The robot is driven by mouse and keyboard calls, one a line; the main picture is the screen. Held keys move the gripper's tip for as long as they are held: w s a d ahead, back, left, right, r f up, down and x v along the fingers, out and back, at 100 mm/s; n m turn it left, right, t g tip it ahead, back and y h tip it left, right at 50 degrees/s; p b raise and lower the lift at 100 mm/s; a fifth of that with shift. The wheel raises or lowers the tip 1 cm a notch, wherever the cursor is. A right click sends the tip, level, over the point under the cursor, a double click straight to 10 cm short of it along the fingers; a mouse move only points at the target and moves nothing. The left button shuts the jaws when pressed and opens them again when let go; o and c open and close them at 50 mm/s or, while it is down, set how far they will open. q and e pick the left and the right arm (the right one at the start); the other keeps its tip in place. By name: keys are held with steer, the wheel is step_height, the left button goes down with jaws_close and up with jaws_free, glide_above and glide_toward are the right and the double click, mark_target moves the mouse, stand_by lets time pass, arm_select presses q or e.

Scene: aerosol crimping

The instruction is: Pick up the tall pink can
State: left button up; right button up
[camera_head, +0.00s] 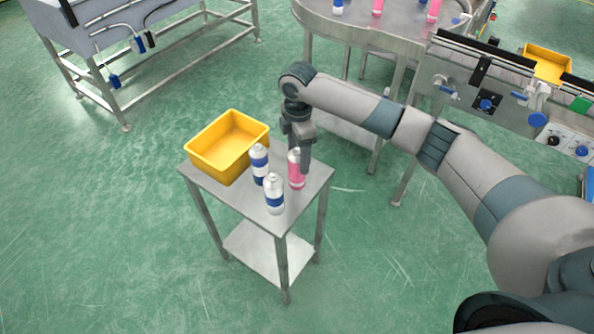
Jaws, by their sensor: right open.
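A pink can (296,180) with a white top stands upright on a small metal table (240,201), near its right edge. My right gripper (301,163) is open and points down at the pink can, with its fingers around or beside the can's upper part; I cannot tell whether they touch it. Part of the can's right side is hidden by a finger. My left gripper is not in view.
A yellow bin (205,160) sits on the table's back left. A round table (345,27) behind holds several more cans. A conveyor (470,75) is at the right.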

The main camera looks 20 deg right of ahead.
stand_by(0.3)
steer(key=shift+w+f+p, duration=0.1)
steer(key=shift+f+p, duration=0.3)
steer(key=shift+f, duration=0.05)
step_height(320, 180, down, 3)
steer(key=shift+w+f+p, duration=0.1)
steer(key=shift+w+p, duration=0.05)
steer(key=shift+p, duration=0.55)
steer(key=shift+d+f, duration=0.1)
steer(key=shift+f, duration=0.5)
steer(key=c, duration=1.1)
